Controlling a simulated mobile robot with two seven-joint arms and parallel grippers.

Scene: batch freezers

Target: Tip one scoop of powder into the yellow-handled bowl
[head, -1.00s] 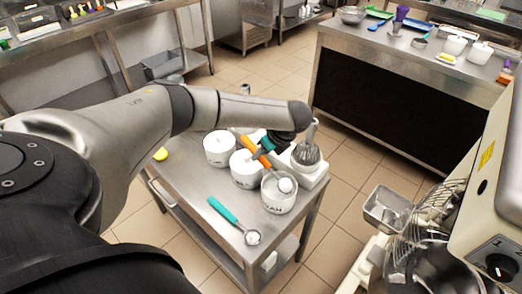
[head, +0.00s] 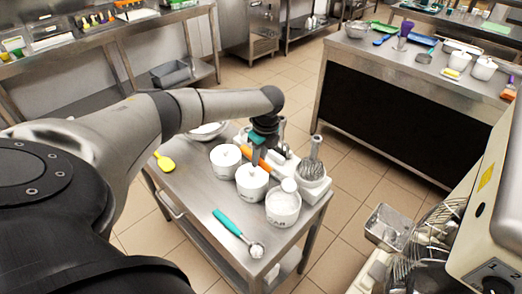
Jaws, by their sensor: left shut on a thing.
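My left gripper (head: 262,152) is shut on the orange-handled scoop (head: 251,156). The scoop's round white-looking end (head: 289,185) shows at the back rim of the front tub of white powder (head: 283,212); I cannot tell whether it touches the rim. A metal bowl (head: 207,132) stands at the back of the cart, partly hidden by my left arm. A yellow piece (head: 165,162) lies at the cart's left edge; my arm hides whether it joins that bowl. My right gripper is not in view.
Two more white tubs, the middle one (head: 252,183) and the back one (head: 225,158), stand on the cart (head: 195,190). A teal-handled scoop (head: 228,221) lies in front. A machine (head: 490,200) fills the right side.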

